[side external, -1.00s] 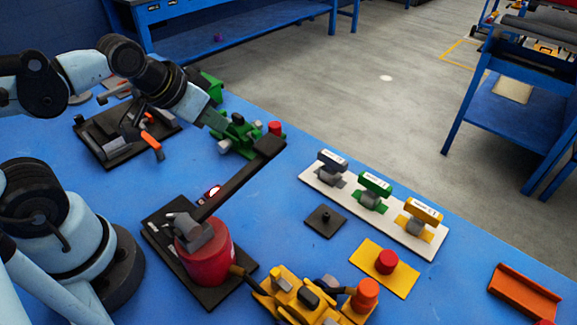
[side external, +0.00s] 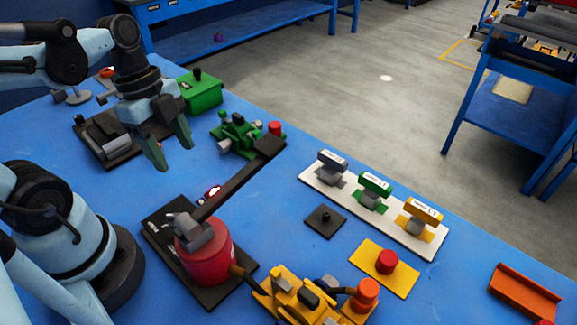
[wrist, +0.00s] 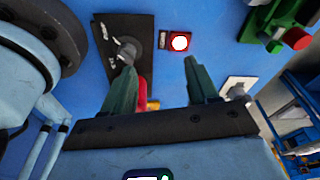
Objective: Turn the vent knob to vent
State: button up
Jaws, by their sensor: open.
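A grey knob (wrist: 128,48) stands on a black plate (wrist: 108,22) with white markings, seen in the wrist view; I cannot read its setting. In the side view the same black plate (side external: 222,287) carries a red cylinder (side external: 207,262) with grey parts on top. My gripper (side external: 173,156) is open, fingers pointing down, behind the plate and above the table. In the wrist view my gripper (wrist: 158,66) has nothing between its fingers. Its left finger lies near the knob in the picture and partly covers the red cylinder.
A lit red lamp (side external: 212,192) sits beside a long dark bar (side external: 235,178). A green fixture (side external: 236,136) and green box (side external: 202,93) stand behind. A yellow fixture (side external: 300,298) stands in front. A white strip (side external: 388,221) holds several handled blocks at right.

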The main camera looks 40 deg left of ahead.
aim_at(177, 220)
jog(key=shift+s+d+f+m+g+h, duration=0.4)
jog(key=shift+s+d+f+m, duration=0.4)
jog(key=shift+f+m, duration=0.65)
jog(key=shift+s+d+f+m+g+h, duration=0.35)
jog(key=shift+s+d+f+m, duration=0.45)
jog(key=shift+f, duration=1)
jog(key=shift+s+d+f+m+g+h, duration=0.25)
jog(key=shift+s+d+f+m+g, duration=0.3)
jog(key=shift+s+f+m, duration=0.7)
jog(key=shift+w+f, duration=0.25)
jog(key=shift+f, duration=0.2)
